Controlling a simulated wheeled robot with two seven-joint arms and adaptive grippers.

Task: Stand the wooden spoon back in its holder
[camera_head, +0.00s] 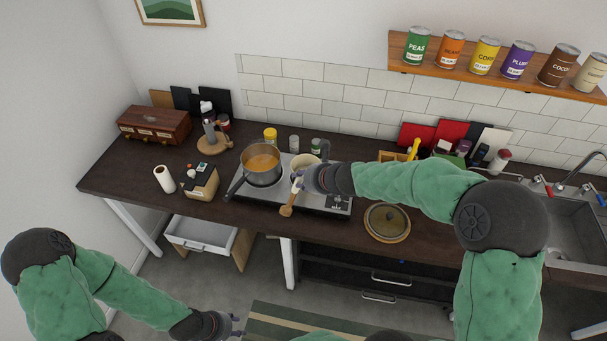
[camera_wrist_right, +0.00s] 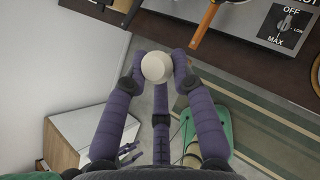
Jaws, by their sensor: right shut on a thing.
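A brown wooden piece, spoon-like or a handle (camera_head: 288,210), shows just below the gripper at the hob's front edge. The gripper hides where it joins. I cannot make out the holder for certain. My left gripper (camera_head: 239,326) is low over the floor, empty, its fingers apart.
A copper-coloured pan (camera_head: 262,160) with orange contents stands on the hob's left. A drawer (camera_head: 200,234) is open below.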

